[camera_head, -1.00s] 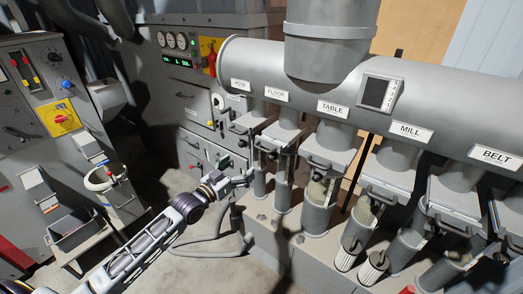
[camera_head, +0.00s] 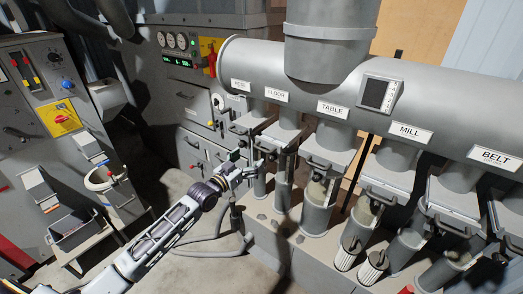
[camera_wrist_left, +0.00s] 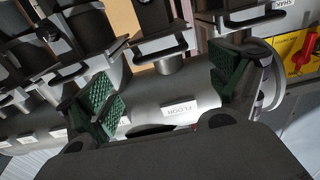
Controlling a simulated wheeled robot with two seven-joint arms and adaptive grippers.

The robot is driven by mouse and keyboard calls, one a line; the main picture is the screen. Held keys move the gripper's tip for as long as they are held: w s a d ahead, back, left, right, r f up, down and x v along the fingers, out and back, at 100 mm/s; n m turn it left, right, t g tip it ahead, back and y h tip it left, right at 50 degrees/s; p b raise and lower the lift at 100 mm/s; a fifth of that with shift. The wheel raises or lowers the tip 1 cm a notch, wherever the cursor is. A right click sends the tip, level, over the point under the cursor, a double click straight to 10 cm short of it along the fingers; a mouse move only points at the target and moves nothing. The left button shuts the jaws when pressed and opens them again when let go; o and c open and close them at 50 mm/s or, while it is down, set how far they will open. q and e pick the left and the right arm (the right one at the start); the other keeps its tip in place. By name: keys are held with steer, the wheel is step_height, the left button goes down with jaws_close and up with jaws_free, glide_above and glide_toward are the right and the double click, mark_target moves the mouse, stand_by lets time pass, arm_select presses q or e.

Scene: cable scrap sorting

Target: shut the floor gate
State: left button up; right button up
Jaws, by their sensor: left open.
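The FLOOR label (camera_head: 276,95) is on the big grey duct, and the floor gate (camera_head: 281,133) sits on the branch pipe below it. The gate's plate juts out toward me, with a dark bar handle at its front edge. My left gripper (camera_head: 250,161) is open, just below and left of that handle, and looks empty. In the left wrist view, the green-padded fingers (camera_wrist_left: 164,90) are spread wide. The FLOOR label (camera_wrist_left: 181,110) and a gate handle (camera_wrist_left: 161,51) show between them, apart from both pads. My right gripper is not in view.
Similar gates with handles stand close by, under the TABLE (camera_head: 333,108), MILL (camera_head: 410,131) and BELT (camera_head: 495,157) labels, and one more to the left. A grey control cabinet (camera_head: 185,80) is behind. A hose (camera_head: 220,249) lies on the floor below my left arm.

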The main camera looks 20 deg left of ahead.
mark_target(260, 150)
arm_select(q)
steer(key=x, duration=0.3)
steer(key=shift+w, duration=0.1)
steer(key=shift+x, duration=2.55)
steer(key=c, duration=1.5)
